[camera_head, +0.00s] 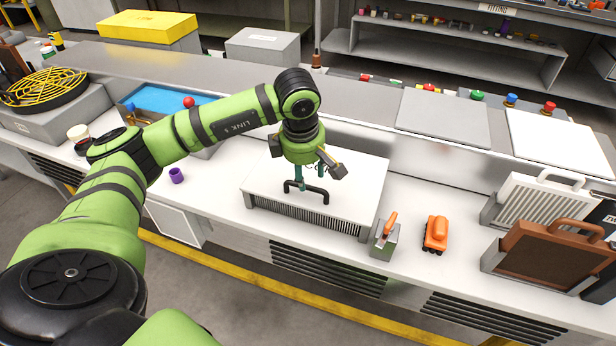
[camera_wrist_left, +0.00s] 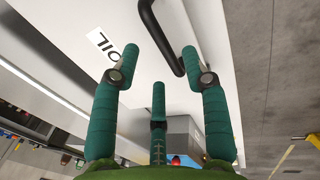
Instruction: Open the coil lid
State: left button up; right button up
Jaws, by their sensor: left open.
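The coil lid (camera_head: 345,175) is a flat white panel on a low box with grey vent fins along its front edge, and it lies flat. A black bar handle (camera_head: 307,190) stands on it near the front. My left gripper (camera_head: 311,175) is open, with its teal fingers pointing down just above the handle. In the left wrist view the gripper (camera_wrist_left: 160,58) has its fingers apart, and the black handle (camera_wrist_left: 158,38) shows between and beyond them. A partly hidden label (camera_wrist_left: 104,44) reads "OIL". Whether the fingers touch the handle cannot be told. My right gripper is not in view.
A grey block with an orange handle (camera_head: 385,238) and an orange toy-like railcar (camera_head: 435,234) stand right of the lid. Framed filters, one brown (camera_head: 545,262), stand at far right. A purple cup (camera_head: 176,175) is at left.

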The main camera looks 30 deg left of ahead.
aim_at(308, 186)
pick_arm(q)
jog(key=shift+w+f+p, duration=0.15)
jog(key=shift+f+p, duration=0.05)
jog(key=shift+f, duration=0.65)
jog(key=shift+w+f+p, duration=0.15)
jog(key=shift+f, duration=0.7)
jog(key=shift+c, duration=0.4)
grip_shut()
jog(key=shift+w+r, duration=0.1)
